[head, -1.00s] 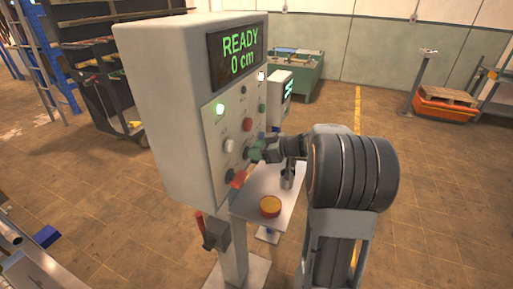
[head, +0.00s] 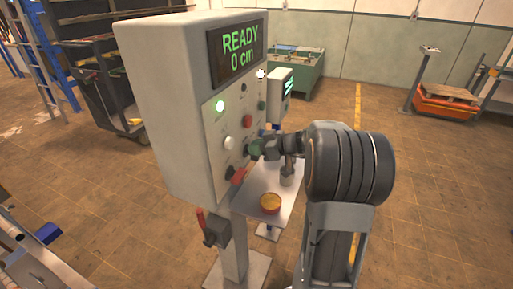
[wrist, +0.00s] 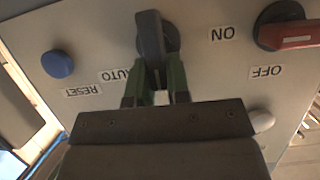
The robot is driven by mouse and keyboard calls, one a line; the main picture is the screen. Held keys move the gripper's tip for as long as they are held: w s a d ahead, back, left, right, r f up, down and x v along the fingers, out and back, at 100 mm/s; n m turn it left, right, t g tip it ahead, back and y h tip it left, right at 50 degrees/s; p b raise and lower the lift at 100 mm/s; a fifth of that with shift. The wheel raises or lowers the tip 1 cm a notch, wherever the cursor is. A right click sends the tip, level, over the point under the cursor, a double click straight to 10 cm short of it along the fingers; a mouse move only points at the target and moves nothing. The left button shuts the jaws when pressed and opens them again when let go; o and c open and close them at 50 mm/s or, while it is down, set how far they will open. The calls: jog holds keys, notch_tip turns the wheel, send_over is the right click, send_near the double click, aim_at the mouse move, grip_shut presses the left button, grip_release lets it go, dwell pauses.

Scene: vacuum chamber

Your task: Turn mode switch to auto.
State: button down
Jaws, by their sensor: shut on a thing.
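The mode switch (wrist: 150,40) is a black knob with a long grip on the grey panel, seen upside down in the wrist view. The AUTO label (wrist: 115,76) is beside it, partly covered by a finger. My gripper (wrist: 156,90) has its green fingers on both sides of the end of the knob's grip and is shut on it. In the head view my gripper (head: 256,149) is at the lower middle of the panel face, and the switch itself is mostly hidden there. Its exact pointing direction is hard to tell.
A red-handled switch (wrist: 290,40) with ON and OFF labels is close by, as are a blue RESET button (wrist: 58,64) and a white button (wrist: 262,121). The display (head: 238,51) reads READY 0 cm.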

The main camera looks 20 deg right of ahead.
jog(key=shift+w+d+f+m+g+y+b, duration=0.1)
jog(key=shift+w+f+m+g+y+b, duration=0.25)
jog(key=shift+b, duration=1.4)
jog(key=shift+d+m+g+y+b, duration=0.15)
jog(key=shift+m+g+y+b, duration=0.1)
jog(key=shift+m+b, duration=0.6)
jog(key=shift+w+d+f+m+g+y+b, duration=0.15)
jog(key=shift+m+g+y+b, duration=0.15)
jog(key=shift+m+y, duration=0.5)
jog(key=shift+w+d+f+m+g+y+b, duration=0.1)
jog(key=shift+m+g+y+b, duration=0.25)
jog(key=shift+m, duration=0.7)
jog(key=shift+w+d+f+m+g+y+b, duration=0.15)
jog(key=shift+m+y+b, duration=0.15)
jog(key=shift+m+y, duration=0.5)
jog(key=shift+m, duration=0.35)
jog(key=c, duration=1.4)
grip_release()
jog(key=o, duration=0.3)
jog(key=shift+w+a, duration=0.15)
jog(key=shift+a, duration=0.1)
jog(key=b+v, duration=0.1)
jog(key=v, duration=1.3)
jog(key=shift+d+r, duration=0.15)
